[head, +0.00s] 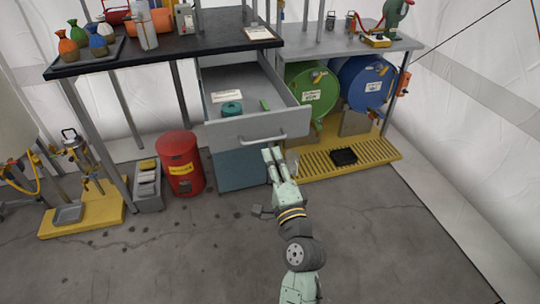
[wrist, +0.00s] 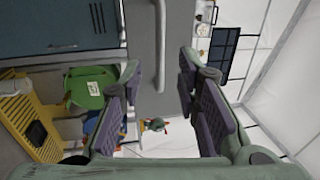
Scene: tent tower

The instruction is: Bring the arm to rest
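My gripper (head: 272,152) is just in front of and below the handle (head: 258,139) of the open grey drawer (head: 232,129) in the head view. In the wrist view my gripper (wrist: 160,75) has its two fingers wide apart with nothing held. The grey drawer front (wrist: 141,45) and its handle (wrist: 160,40) show between and beyond the fingers. Whether the fingers touch the handle cannot be told. My arm reaches up from the bottom of the head view.
The drawer holds a teal roll (head: 231,108), a green item (head: 265,104) and a paper (head: 227,96). A red bin (head: 180,165) stands left, a yellow grated platform (head: 375,158) with green (head: 312,92) and blue drums (head: 366,84) right. The floor in front is mostly clear.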

